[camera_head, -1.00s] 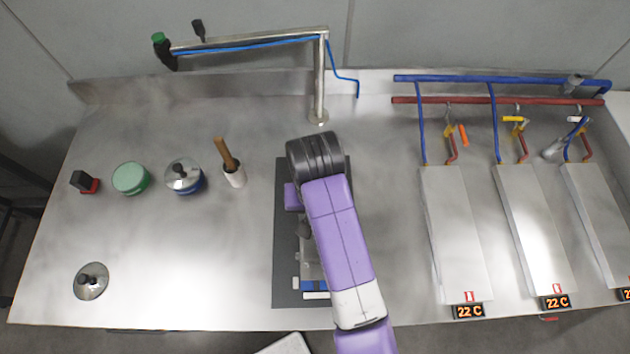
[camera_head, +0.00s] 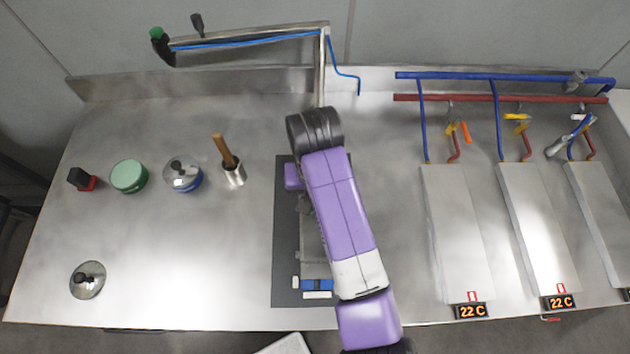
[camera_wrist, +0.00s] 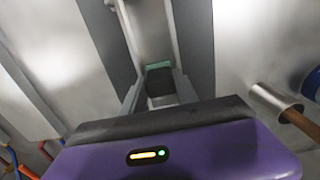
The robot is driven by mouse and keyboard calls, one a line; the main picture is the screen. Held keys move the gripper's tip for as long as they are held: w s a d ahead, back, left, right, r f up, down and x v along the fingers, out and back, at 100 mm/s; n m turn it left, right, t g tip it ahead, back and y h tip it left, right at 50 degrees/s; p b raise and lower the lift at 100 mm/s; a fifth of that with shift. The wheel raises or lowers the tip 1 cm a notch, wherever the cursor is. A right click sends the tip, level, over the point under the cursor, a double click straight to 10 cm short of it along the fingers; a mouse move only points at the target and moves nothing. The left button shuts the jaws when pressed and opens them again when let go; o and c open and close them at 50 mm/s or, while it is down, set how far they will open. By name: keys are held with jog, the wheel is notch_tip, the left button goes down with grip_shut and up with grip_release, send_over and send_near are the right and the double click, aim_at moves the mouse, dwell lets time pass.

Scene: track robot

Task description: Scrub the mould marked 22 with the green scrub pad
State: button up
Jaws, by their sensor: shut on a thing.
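In the wrist view my gripper (camera_wrist: 160,90) is shut on a dark block with a green edge, which looks like the green scrub pad (camera_wrist: 158,66). The pad is over a pale metal piece (camera_wrist: 150,28), likely the mould, lying on a dark mat (camera_wrist: 198,45). I cannot tell whether the pad touches it. In the head view my arm hides my gripper, the pad and most of that grey piece (camera_head: 312,256) on the mat (camera_head: 286,230). No 22 is readable on it. Displays reading 22 C (camera_head: 472,311) stand at the front of the long metal slabs (camera_head: 458,235) on the right.
A black block with a red base (camera_head: 82,179), a green-lidded tin (camera_head: 129,176), a blue pot with a metal lid (camera_head: 183,175) and a metal cup with a wooden handle (camera_head: 234,175) stand left. A loose lid (camera_head: 87,280) lies front left. Blue and red pipes (camera_head: 500,78) run back right.

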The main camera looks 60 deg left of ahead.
jog(key=shift+a+f, duration=0.1)
jog(key=shift+a, duration=0.15)
jog(key=shift+w+a, duration=0.1)
jog(key=shift+w+a+b, duration=0.25)
jog(key=shift+a+b, duration=0.1)
jog(key=shift+a, duration=0.2)
jog(key=shift+w+a+b, duration=0.25)
jog(key=shift+a+b, duration=0.1)
jog(key=shift+a, duration=0.15)
jog(key=shift+d, duration=0.1)
jog(key=p, duration=0.1)
jog(key=s+d+p, duration=0.1)
jog(key=shift+d+r+p, duration=0.2)
jog(key=shift+d+p, duration=0.05)
jog(key=shift+p, duration=0.05)
jog(key=shift+d, duration=0.15)
jog(key=shift+d, duration=0.1)
jog(key=shift+s+d+f+p, duration=0.15)
jog(key=shift+s+d+p, duration=0.2)
jog(key=shift+d, duration=0.45)
